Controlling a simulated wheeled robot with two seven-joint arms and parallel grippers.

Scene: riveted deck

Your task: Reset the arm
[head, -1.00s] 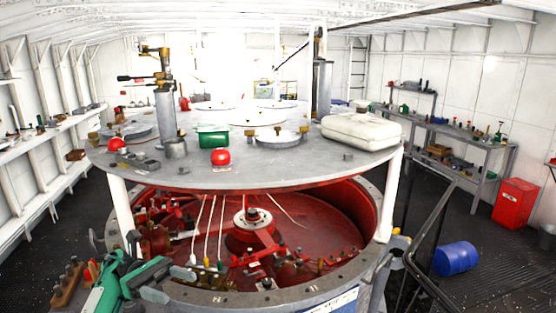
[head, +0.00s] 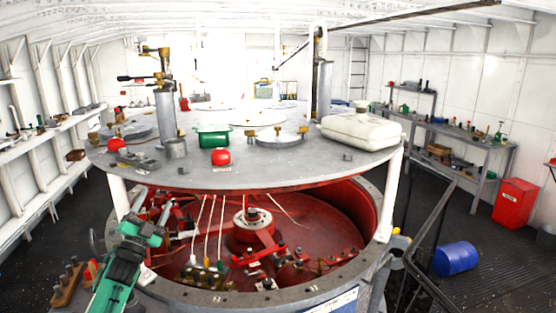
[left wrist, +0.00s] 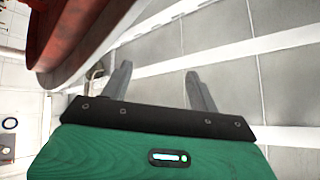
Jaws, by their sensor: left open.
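My left arm (head: 117,272), green with dark joints, comes in at the lower left in the head view. Its gripper (head: 154,202) points up and away, in front of the left part of the round machine's rim. In the left wrist view, the gripper's two grey fingers (left wrist: 160,72) stand apart with nothing between them. The green gripper body (left wrist: 110,153) fills the bottom of that view. My right arm and gripper are in neither view.
A round grey tabletop (head: 300,178) on white posts stands over an open red basin (head: 330,215). Red machine parts fill the basin's left side. A wooden block with pegs (head: 68,284) lies near my left arm. A blue drum (head: 455,259) lies at right.

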